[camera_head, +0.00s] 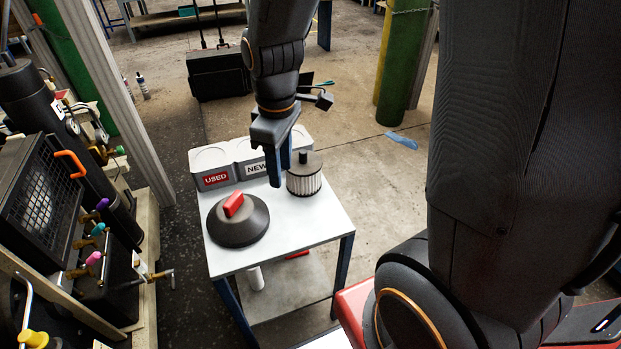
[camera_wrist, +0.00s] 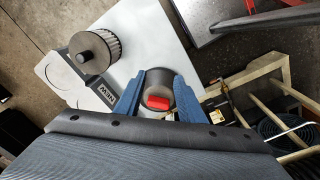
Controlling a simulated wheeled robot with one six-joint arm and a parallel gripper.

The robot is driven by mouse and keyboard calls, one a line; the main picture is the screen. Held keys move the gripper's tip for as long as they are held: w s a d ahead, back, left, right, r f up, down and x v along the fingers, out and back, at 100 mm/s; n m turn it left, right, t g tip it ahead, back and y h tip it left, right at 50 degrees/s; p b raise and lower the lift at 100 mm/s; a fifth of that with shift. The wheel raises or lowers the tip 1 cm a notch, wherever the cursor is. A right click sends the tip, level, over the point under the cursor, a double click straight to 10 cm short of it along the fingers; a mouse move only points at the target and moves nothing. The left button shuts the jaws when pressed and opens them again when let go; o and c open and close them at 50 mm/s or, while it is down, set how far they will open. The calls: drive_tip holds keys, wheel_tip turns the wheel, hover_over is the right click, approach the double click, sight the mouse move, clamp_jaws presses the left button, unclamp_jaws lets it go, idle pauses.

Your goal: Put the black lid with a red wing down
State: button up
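The black lid (camera_head: 240,228) lies flat on the white table, its red wing (camera_head: 234,204) on top. In the wrist view the lid (camera_wrist: 160,82) and red wing (camera_wrist: 158,102) show between and beyond the blue fingers. My gripper (camera_head: 279,178) points down above the table, to the right of the lid in the head view. In the wrist view my gripper (camera_wrist: 160,78) has its two fingers apart with nothing held between them. The lid's underside is hidden.
A pleated filter (camera_head: 304,180) stands on the table (camera_head: 290,225) right of the lid. Behind are trays marked USED (camera_head: 216,178) and NEW (camera_head: 257,167). The compressor (camera_head: 60,205) with valves and handles stands left of the table. Table space in front of the filter is clear.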

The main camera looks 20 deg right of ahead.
drive_tip(key=s+d+m, duration=0.4)
drive_tip(key=s+m, duration=0.2)
drive_tip(key=m, duration=0.3)
drive_tip(key=shift+s+d+m, duration=0.2)
drive_tip(key=shift+m, duration=0.1)
drive_tip(key=shift+s, duration=0.1)
drive_tip(key=shift+c, duration=0.6)
